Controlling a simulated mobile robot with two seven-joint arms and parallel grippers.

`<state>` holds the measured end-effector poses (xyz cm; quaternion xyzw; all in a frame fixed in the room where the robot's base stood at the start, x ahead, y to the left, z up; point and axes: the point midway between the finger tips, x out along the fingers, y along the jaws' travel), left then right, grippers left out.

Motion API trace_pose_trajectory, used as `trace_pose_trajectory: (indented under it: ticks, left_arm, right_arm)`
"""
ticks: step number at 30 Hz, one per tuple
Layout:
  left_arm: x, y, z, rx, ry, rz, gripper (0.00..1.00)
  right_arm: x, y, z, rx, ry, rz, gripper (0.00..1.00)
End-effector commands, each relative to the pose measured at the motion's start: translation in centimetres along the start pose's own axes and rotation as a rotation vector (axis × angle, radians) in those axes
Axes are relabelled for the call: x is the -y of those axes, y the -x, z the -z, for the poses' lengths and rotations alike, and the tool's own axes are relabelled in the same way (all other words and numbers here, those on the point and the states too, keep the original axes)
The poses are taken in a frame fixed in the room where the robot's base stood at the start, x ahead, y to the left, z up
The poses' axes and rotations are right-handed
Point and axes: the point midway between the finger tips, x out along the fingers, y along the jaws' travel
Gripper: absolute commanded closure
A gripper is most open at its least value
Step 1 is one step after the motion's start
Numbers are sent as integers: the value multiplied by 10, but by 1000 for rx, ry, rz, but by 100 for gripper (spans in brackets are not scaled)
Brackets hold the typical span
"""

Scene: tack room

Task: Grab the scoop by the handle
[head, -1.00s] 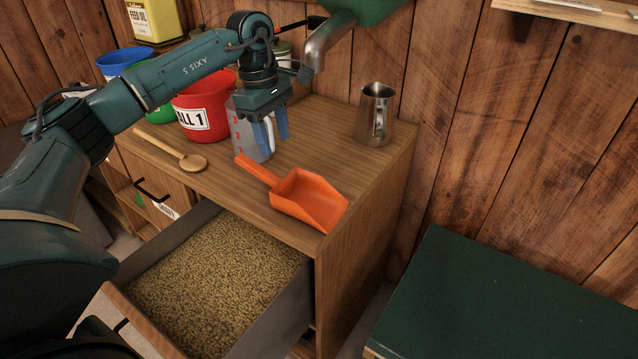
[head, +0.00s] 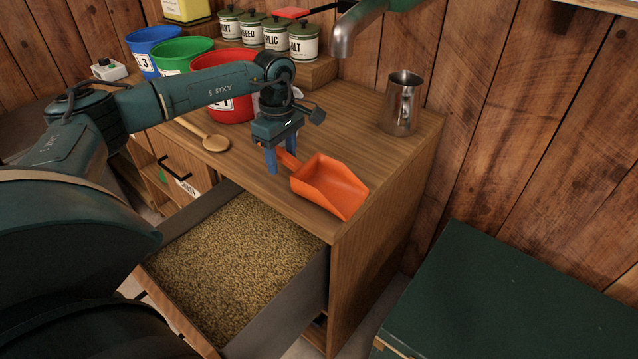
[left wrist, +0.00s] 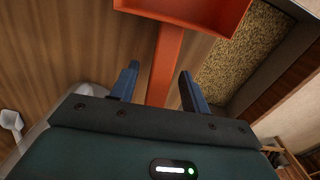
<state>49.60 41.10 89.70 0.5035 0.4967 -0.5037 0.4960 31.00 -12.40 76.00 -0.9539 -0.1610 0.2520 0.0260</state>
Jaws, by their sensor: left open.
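The orange scoop (head: 331,186) lies on the wooden cabinet top near its front edge, with its pan toward the right. My left gripper (head: 281,164) points down over the scoop's handle, with blue fingers. In the left wrist view, the open fingers (left wrist: 157,85) stand on either side of the orange handle (left wrist: 167,62), with a gap on both sides. The scoop's pan (left wrist: 190,12) shows at the top of that view. In the head view the gripper hides part of the handle. My right gripper is not in view.
An open drawer of grain (head: 235,262) sits below the front edge. A wooden spoon (head: 213,142) lies to the left, a red bucket (head: 236,107) behind. A green chest (head: 510,295) is at right.

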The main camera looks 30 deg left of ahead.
Motion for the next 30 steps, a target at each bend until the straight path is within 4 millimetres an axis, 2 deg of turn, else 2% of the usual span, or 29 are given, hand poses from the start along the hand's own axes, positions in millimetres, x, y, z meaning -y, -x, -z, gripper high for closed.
trace_pose_trajectory:
  ticks: [3,11,28,30]
  left_arm:
    - [0,-12,-1,1,0,1,54]
    - [-1,-15,-1,1,-1,-1,54]
    - [-1,-15,-1,1,-1,-1,99]
    - [-1,-15,-1,2,-1,-1,100]
  right_arm:
    - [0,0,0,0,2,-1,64]
    - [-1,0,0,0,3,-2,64]
    - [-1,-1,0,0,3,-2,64]
    - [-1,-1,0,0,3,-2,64]
